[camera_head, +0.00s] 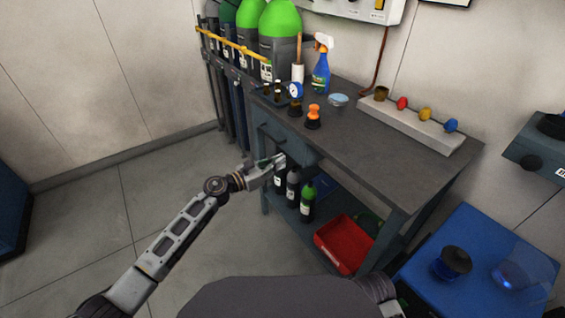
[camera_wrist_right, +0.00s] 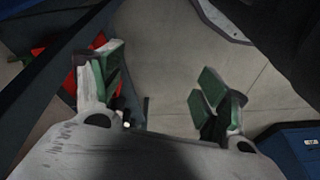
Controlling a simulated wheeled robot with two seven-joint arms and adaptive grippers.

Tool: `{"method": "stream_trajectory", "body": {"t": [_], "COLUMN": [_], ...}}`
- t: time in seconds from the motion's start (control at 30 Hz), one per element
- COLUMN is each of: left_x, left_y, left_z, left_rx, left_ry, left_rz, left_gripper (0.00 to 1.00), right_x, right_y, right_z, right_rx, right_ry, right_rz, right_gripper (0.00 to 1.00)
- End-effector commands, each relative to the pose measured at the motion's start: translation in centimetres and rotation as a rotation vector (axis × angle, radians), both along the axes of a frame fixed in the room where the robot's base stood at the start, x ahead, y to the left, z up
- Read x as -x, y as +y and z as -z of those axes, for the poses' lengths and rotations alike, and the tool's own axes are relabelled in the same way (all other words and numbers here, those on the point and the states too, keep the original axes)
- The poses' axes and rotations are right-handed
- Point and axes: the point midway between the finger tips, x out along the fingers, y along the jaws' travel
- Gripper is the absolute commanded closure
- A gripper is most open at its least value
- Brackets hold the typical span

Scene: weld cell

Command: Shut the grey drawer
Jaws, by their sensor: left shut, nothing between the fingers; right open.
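The grey drawer (camera_head: 296,151) is under the left part of the workbench top in the head view. How far it stands out is hard to tell. My left gripper (camera_head: 279,160) is shut and empty, with its tips close to the drawer front. I cannot tell whether they touch it. My right gripper (camera_wrist_right: 158,86) is open and empty in the right wrist view, with green pads on its fingers and floor behind the gap. The drawer cannot be made out in that view.
The workbench (camera_head: 372,150) carries a spray bottle (camera_head: 321,68), an orange-topped item (camera_head: 314,116) and a rack of coloured knobs (camera_head: 412,122). Bottles (camera_head: 307,203) and a red tray (camera_head: 344,244) sit on the lower shelf. A blue cabinet (camera_head: 480,275) stands right. Floor at left is clear.

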Motion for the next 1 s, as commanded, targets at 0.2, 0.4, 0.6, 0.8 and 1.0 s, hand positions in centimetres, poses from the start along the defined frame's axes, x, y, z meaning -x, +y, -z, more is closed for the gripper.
{"method": "stream_trajectory", "body": {"t": [0.2, 0.4, 0.6, 0.8, 1.0], "left_x": [1.1, 2.4, 3.8, 4.6, 4.9], "left_y": [1.5, 3.5, 5.4, 6.7, 7.2], "left_z": [0.1, 0.1, 0.2, 0.2, 0.1], "left_rx": [-0.001, -0.002, -0.002, -0.002, -0.001], "left_ry": [0.002, 0.003, 0.003, 0.002, 0.001], "left_rz": [0.001, 0.000, 0.001, 0.001, 0.001], "left_gripper": [1.00, 1.00, 1.00, 1.00, 1.00], "right_x": [0.2, 0.1, -0.2, -0.1, 0.1], "right_y": [-0.1, -0.2, -0.2, -0.3, -0.3], "right_z": [0.6, 1.0, 0.9, 1.2, 1.5], "right_rx": [0.006, 0.008, 0.009, 0.012, 0.013], "right_ry": [0.011, 0.014, 0.008, 0.016, 0.023], "right_rz": [0.000, 0.000, 0.000, 0.001, 0.001], "right_gripper": [0.25, 0.25, 0.25, 0.25, 0.25]}}
